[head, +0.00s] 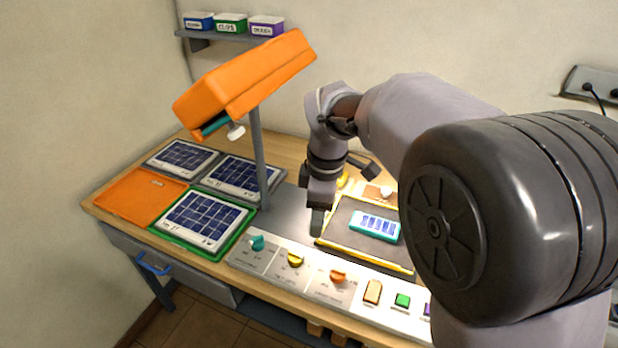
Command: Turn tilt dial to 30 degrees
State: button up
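The control strip at the table's front carries three dials: a teal dial (257,242), a yellow dial (295,259) and an orange dial (338,276). Small print beside them is too blurred to read, so I cannot tell which one is the tilt dial or its angle. My gripper (317,222) points down behind the strip, above the grey surface left of the dark tray. It appears closest in the picture to the yellow and orange dials and apart from both. Its finger gap is not visible, and nothing shows held in it.
An orange lamp-like head (245,80) on a grey post overhangs the table. Solar panels (205,220) lie left. A yellow-edged dark tray (338,229) holds a teal-framed panel (375,226). Tan and green buttons (402,300) sit right of the dials. My arm blocks the right side.

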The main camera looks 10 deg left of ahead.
aim_at(295, 253)
jog(key=a+f+n+b, duration=0.1)
jog(key=a+f+n, duration=0.1)
jog(key=f, duration=0.4)
jog(key=w+a+f+n+b, duration=0.1)
jog(key=a+f+n, duration=0.1)
jog(key=f, duration=0.4)
jog(key=w+a+f+n+b, duration=0.1)
jog(key=a+f+b, duration=0.1)
jog(key=f, duration=0.5)
jog(key=shift+w+n+g+h, duration=0.2)
jog(key=shift+n+g+h, duration=0.2)
grip_shut()
